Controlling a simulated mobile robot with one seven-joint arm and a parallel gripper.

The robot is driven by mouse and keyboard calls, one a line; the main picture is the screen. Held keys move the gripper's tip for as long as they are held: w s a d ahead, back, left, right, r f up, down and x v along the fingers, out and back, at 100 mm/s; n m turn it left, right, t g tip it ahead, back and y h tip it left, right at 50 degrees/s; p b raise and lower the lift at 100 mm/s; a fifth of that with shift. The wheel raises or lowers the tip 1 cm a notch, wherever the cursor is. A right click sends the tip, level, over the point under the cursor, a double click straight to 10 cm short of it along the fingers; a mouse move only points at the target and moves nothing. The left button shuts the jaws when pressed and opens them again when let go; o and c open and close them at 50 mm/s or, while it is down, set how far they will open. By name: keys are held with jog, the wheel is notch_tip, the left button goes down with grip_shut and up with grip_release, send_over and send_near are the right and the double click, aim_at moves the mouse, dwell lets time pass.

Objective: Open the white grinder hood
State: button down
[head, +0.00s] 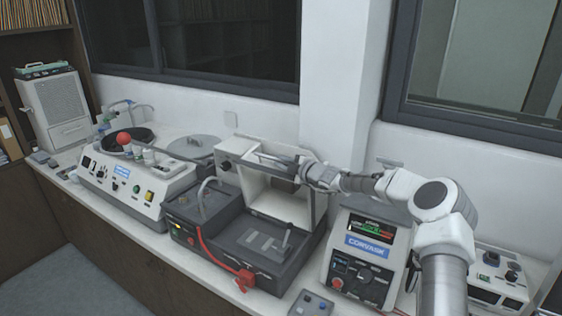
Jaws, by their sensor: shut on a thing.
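The white grinder hood (251,190) stands at the middle of the bench, tilted up at the back of a dark grey machine base (262,246). Its hollow inside faces forward, and the bed of the base in front is uncovered. A metal bar handle (268,157) runs along the hood's upper edge. My gripper (300,168) is at the right end of this handle and is shut on it. The fingertips are small here, and the exact contact is hard to make out. My arm comes in from the right.
A red hose (213,257) curves along the base's front left. A grinder-polisher with a red knob (123,138) stands to the left. A box with a lit screen (369,236) stands to the right, below my arm. A wall pillar (338,80) rises close behind the hood.

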jog(key=shift+w+d, duration=0.3)
jog(key=shift+w, duration=0.1)
dwell(0.3)
jog(key=c, duration=0.8)
grip_release()
jog(key=shift+c, duration=0.2)
jog(key=shift+s+d, duration=0.4)
jog(key=shift+s, duration=0.1)
jog(key=b+v, duration=0.2)
jog(key=v, duration=0.8)
jog(key=shift+s+d+r+b, duration=0.15)
jog(key=shift+s+r+b, duration=0.1)
jog(key=shift+s+b, duration=0.05)
